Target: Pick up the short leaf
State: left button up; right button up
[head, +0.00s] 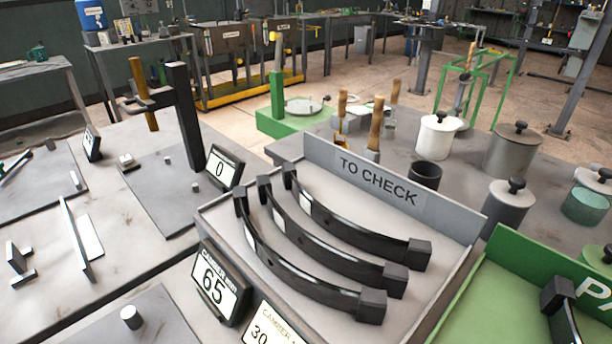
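Three curved black leaves with block-shaped ends lie side by side in a grey tray marked TO CHECK (451,218). They are the front leaf (283,262), the middle leaf (318,248) and the back leaf (348,228). The back one looks a little shorter, but perspective makes it unclear which is the short leaf. Part of another black leaf (562,312) shows in a green tray (497,292) at the lower right, cut off by the picture edge. Neither of my grippers is in view.
A display reading 65 (219,283) and a partly cut-off sign reading 30 (266,329) stand before the grey tray. A black post (185,118) and a display reading 0 (225,168) stand left. Lidded pots (438,137) stand behind.

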aim_at(393, 278)
jog(key=i+j+z, duration=0.1)
jog(key=j+z, duration=0.15)
jog(key=z, duration=0.25)
jog(key=j+z, duration=0.3)
jog(key=z, duration=0.15)
jog(key=j+z, duration=0.3)
jog(key=z, duration=0.2)
jog(key=j+z, duration=0.25)
jog(key=z, duration=0.25)
